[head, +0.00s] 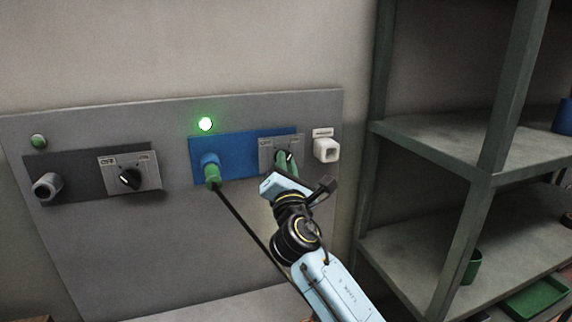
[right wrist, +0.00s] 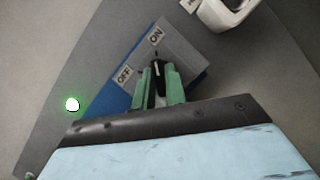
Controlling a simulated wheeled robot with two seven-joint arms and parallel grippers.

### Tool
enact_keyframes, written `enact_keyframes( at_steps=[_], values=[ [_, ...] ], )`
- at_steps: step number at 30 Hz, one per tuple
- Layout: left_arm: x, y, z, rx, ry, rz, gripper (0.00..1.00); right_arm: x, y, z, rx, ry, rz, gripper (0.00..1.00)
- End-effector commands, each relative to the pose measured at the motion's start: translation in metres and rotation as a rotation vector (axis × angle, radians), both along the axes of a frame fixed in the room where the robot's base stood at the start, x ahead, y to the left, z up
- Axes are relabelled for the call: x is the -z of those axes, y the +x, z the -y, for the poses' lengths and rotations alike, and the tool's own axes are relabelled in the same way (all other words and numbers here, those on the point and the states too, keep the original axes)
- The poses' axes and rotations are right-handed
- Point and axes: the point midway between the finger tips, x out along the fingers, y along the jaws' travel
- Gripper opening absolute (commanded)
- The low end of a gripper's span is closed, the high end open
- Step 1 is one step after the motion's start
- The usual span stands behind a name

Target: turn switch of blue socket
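The blue socket (head: 240,157) is on the grey wall panel, with a green plug (head: 211,170) and a dark cable in it. Its switch plate (head: 267,141) is at its right end. My right gripper (head: 287,160) is at this switch, and its green fingers flank the knob. In the right wrist view the black knob (right wrist: 157,72) sits between the fingertips (right wrist: 160,75), with hardly any gap beside it. The knob's white mark points toward ON. The green lamp (head: 205,124) above the socket is lit. My left gripper is not in view.
A dark socket (head: 70,174) with a grey cap (head: 47,186) and its own switch (head: 130,178) is on the left; its lamp (head: 39,141) is unlit. A white fitting (head: 326,149) is close right of my gripper. Metal shelves (head: 455,140) stand at the right.

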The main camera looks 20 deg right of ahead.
Motion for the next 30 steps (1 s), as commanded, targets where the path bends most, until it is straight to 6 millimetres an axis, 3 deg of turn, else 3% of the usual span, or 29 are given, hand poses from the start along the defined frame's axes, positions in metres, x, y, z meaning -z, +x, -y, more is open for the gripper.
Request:
enact_keyframes(
  at_steps=[5, 17, 30],
  values=[
    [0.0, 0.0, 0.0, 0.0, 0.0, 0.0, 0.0, 0.001, 0.0, 0.0, 0.0, -0.001, -0.001, 0.34],
    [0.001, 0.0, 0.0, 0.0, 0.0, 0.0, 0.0, 0.004, -0.009, -0.002, 0.0, -0.003, -0.001, 0.34],
    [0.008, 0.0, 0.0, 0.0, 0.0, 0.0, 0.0, 0.034, -0.095, -0.02, -0.001, 0.0, -0.003, 0.34]
  ],
)
